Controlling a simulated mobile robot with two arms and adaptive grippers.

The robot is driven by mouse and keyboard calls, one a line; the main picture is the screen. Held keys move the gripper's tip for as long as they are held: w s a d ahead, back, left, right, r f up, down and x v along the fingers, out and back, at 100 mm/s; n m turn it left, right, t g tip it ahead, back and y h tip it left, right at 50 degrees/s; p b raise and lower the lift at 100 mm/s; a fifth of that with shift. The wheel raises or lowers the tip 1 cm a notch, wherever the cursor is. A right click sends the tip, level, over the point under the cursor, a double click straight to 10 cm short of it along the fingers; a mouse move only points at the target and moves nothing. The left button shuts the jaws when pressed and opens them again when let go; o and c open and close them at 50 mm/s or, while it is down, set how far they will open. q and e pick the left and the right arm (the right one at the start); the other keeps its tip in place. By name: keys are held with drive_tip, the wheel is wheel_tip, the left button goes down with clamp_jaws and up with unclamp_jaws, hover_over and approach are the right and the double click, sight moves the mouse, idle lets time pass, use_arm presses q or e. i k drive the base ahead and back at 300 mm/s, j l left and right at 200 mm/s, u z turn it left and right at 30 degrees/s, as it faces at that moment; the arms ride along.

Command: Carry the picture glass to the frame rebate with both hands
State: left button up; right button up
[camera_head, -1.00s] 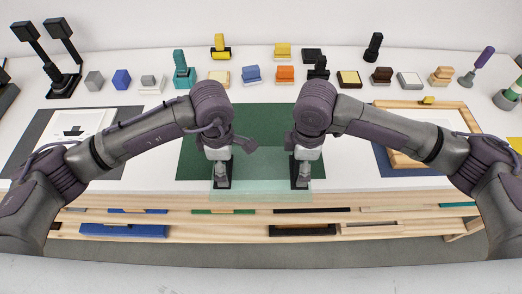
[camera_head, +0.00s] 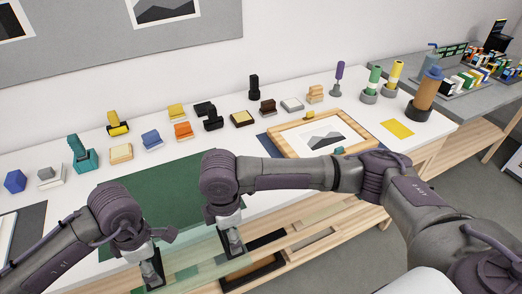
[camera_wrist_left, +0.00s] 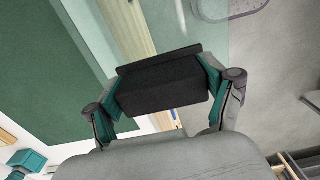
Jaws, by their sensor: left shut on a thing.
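The picture glass (camera_head: 192,259) is a clear, faintly green pane, level in front of the table's front edge. It spans between my two grippers. My left gripper (camera_head: 152,278) is shut on a black grip block at the glass's left side; the block (camera_wrist_left: 165,85) fills its jaws in the left wrist view. My right gripper (camera_head: 234,244) is at a similar dark block on the glass's right side and looks closed on it; its fingers are small here. The wooden frame (camera_head: 360,127) lies on the table to the right, around a mountain picture (camera_head: 322,135).
A green mat (camera_head: 165,200) lies on the table behind the glass. Several stamps and blocks line the back, including a teal one (camera_head: 82,155). A yellow sheet (camera_head: 397,128) and brown bottle (camera_head: 425,92) are right of the frame. A wooden shelf is below the table edge.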

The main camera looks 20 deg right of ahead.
sight(322, 136)
drive_tip(key=l, duration=0.95)
drive_tip(key=k+l, duration=0.1)
drive_tip(key=l, duration=1.75)
drive_tip(key=i, duration=0.95)
